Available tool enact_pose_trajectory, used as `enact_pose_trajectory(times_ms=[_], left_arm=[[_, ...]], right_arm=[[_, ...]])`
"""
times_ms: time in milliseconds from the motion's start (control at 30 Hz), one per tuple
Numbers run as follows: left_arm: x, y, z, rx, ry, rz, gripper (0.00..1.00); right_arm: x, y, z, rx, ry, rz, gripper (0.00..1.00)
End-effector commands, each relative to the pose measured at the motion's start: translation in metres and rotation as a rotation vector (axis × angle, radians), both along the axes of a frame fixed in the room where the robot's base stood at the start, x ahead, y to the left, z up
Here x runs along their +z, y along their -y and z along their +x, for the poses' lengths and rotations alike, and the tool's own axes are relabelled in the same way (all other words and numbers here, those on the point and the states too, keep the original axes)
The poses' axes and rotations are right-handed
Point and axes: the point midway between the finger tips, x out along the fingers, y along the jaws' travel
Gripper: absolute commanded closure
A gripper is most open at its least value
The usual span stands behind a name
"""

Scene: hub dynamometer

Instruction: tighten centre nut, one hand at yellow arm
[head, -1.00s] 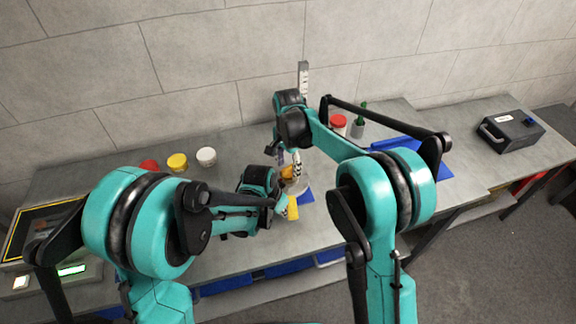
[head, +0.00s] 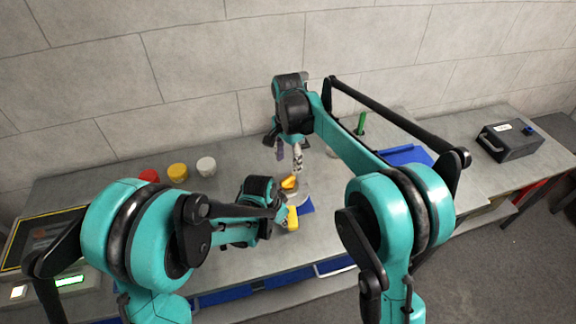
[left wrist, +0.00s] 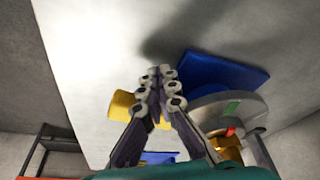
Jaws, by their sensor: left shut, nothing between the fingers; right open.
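The yellow arm (head: 292,217) sticks out at the front of a round grey hub unit (head: 301,194) on the bench. My left gripper (head: 282,213) is at the yellow arm. In the left wrist view its fingers (left wrist: 160,78) are shut and empty, crossing in front of the yellow arm (left wrist: 122,105); I cannot tell whether they touch it. An orange-yellow piece (head: 289,183), perhaps the centre nut, sits on top of the hub. My right gripper (head: 290,155) is open just above it, pointing down, apparently clear of it. A gold part (left wrist: 228,148) beside the disc is partly cut off.
A blue plate (left wrist: 222,78) lies under the hub. Red (head: 149,176), yellow (head: 177,171) and white (head: 206,166) jars stand at the left back. A display box (head: 60,283) is at the left, a dark case (head: 510,140) at the far right.

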Motion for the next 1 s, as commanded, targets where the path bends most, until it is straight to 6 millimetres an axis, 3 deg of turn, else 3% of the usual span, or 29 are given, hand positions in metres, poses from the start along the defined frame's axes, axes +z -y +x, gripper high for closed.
enact_pose_trajectory(times_ms=[467, 1000], left_arm=[[0.005, -0.001, 0.0, 0.0, 0.0, 0.0, 1.0], [0.05, -0.008, -0.001, 0.0, 0.001, -0.001, 1.0]], right_arm=[[0.006, 0.0, 0.0, 0.0, 0.0, 0.0, 0.45], [0.038, 0.0, 0.0, 0.0, 0.0, 0.0, 0.45]])
